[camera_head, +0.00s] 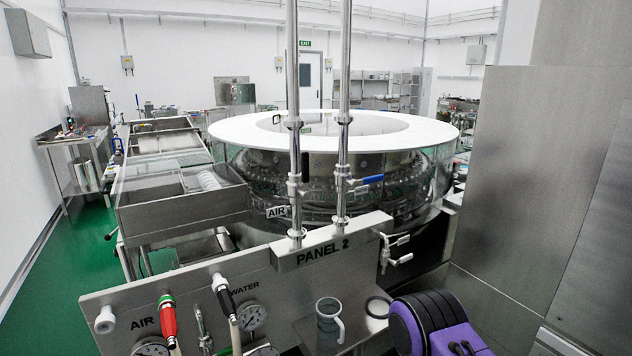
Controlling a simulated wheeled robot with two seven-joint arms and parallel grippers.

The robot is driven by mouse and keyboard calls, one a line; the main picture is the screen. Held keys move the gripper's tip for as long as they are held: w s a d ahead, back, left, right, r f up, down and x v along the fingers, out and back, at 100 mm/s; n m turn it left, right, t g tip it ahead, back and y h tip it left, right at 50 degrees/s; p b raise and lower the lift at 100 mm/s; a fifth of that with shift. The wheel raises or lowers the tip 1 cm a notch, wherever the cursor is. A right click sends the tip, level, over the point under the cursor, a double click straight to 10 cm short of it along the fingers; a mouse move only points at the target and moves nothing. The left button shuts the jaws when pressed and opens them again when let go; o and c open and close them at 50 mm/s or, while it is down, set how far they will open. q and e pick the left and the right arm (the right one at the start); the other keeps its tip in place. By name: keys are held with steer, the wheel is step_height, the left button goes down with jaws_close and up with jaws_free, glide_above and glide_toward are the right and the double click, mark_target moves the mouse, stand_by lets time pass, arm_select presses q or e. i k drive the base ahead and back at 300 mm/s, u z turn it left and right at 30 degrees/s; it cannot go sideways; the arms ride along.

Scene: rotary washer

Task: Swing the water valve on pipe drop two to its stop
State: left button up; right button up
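Two vertical steel pipes rise from the block marked PANEL 2 (333,248). The right pipe (345,75) carries a valve with a blue lever (368,180) that sticks out to the right, close to horizontal. No water label is readable beside it. The left pipe (293,75) has a steel valve body (294,187) with an AIR tag (277,212) beside it. Neither gripper can be made out in the head view, and nothing touches the blue lever.
The front panel (120,300) holds a red-handled air hose (168,315), a black-handled water hose (224,297) and gauges. A mug (329,320) and a dark ring (377,307) sit on a shelf. Steel taps (396,260) project right. The large rotary washer (235,128) stands behind the pipes.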

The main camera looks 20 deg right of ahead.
mark_target(353, 183)
steer(key=u, duration=2.5)
steer(key=k, duration=1.45)
steer(key=z, duration=2.1)
